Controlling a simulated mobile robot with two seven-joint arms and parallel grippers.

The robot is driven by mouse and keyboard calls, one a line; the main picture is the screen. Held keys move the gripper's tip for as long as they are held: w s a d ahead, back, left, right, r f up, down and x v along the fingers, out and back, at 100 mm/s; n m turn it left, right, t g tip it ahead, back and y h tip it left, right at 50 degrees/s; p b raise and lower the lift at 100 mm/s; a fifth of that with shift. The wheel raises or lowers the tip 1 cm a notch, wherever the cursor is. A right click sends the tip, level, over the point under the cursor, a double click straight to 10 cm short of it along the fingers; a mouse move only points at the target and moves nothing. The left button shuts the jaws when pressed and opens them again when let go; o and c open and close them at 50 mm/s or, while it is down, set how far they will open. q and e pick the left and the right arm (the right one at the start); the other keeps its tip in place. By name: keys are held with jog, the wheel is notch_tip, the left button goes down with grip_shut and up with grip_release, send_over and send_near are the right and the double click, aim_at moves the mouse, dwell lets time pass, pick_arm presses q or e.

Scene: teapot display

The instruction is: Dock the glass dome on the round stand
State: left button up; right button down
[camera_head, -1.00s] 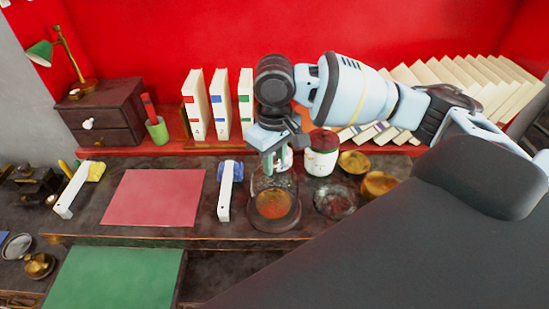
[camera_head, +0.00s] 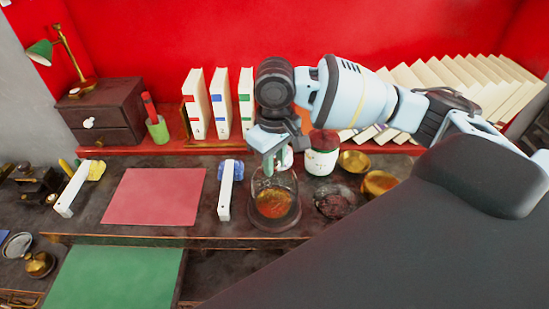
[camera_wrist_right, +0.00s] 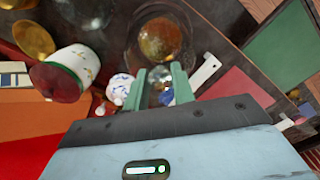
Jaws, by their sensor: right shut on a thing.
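The clear glass dome (camera_head: 289,188) is over the round dark stand (camera_head: 275,225), with an orange-gold round surface (camera_head: 273,203) showing through the glass. My right gripper (camera_head: 269,168) points down from above and is shut at the top of the dome. In the right wrist view, the green fingers (camera_wrist_right: 160,78) close around a clear glassy part, with the dome and stand (camera_wrist_right: 160,36) beyond them. The dome's lower rim is faint, so I cannot tell whether it touches the stand. My left gripper is not in view.
A white jar with a dark red lid (camera_head: 321,160) and brass bowls (camera_head: 379,184) stand right of the stand, with a dark-filled dish (camera_head: 335,203). A red mat (camera_head: 155,197) lies farther left.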

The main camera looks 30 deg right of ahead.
jog(key=shift+f, duration=0.2)
jog(key=c, duration=1.5)
grip_release()
jog(key=shift+o, duration=0.2)
notch_tip(320, 180, up, 11)
